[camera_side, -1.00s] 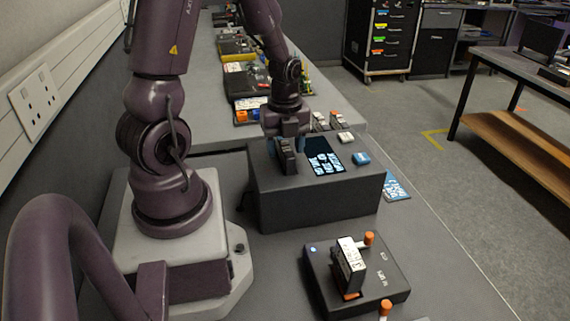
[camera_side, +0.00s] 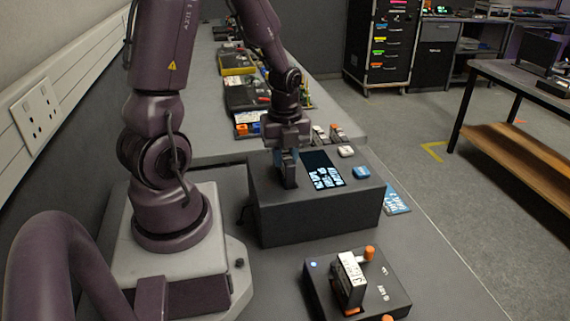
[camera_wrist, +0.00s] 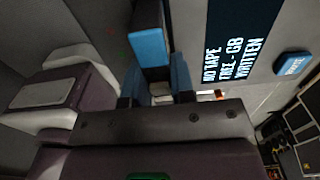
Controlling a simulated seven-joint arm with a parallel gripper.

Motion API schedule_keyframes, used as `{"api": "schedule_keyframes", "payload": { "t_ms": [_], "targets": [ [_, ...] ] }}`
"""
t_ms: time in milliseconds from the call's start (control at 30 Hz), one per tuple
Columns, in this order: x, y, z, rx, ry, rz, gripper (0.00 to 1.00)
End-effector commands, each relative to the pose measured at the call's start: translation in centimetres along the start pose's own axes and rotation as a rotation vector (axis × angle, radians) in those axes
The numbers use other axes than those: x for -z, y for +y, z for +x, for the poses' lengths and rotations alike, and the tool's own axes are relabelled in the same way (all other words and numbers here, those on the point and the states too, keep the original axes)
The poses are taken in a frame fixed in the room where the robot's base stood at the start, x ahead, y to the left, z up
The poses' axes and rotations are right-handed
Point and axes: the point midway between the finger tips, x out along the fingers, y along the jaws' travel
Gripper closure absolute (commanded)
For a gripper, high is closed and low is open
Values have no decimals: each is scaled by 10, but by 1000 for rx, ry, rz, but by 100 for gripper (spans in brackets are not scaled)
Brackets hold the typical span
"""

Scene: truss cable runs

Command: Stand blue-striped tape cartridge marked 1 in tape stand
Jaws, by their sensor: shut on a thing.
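My gripper (camera_side: 288,168) is over the left part of the top of a dark grey box with a display (camera_side: 265,208). In the wrist view its blue-padded fingers (camera_wrist: 156,85) are shut on a dark piece with a bright blue face (camera_wrist: 150,47). This looks like the blue-striped tape cartridge; its number is not visible. The fingers hide much of it, and I cannot tell whether its lower end is in the box or just above it. I cannot clearly identify the tape stand.
The display (camera_wrist: 238,40) reads "NO TAPE" and "WRITTEN". White (camera_side: 346,151) and blue (camera_side: 361,172) buttons sit beside it. In front, a black unit (camera_side: 388,283) with orange knobs holds a white-labelled block (camera_side: 352,268). Small pale items (camera_side: 328,134) stand behind the box.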

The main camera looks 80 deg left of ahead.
Motion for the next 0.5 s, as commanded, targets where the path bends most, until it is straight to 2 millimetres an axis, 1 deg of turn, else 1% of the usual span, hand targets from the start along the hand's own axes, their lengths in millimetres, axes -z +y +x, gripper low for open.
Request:
{"api": "schedule_keyframes", "payload": {
  "t_ms": [33,200,300,500],
  "targets": [
    [-1,-1,-10,7,-5,0,100],
    [-1,-1,-46,9,-7,1,100],
    [0,-1,-64,7,-5,1,100],
    [-1,-1,-91,6,-4,0,100]
  ]
}}
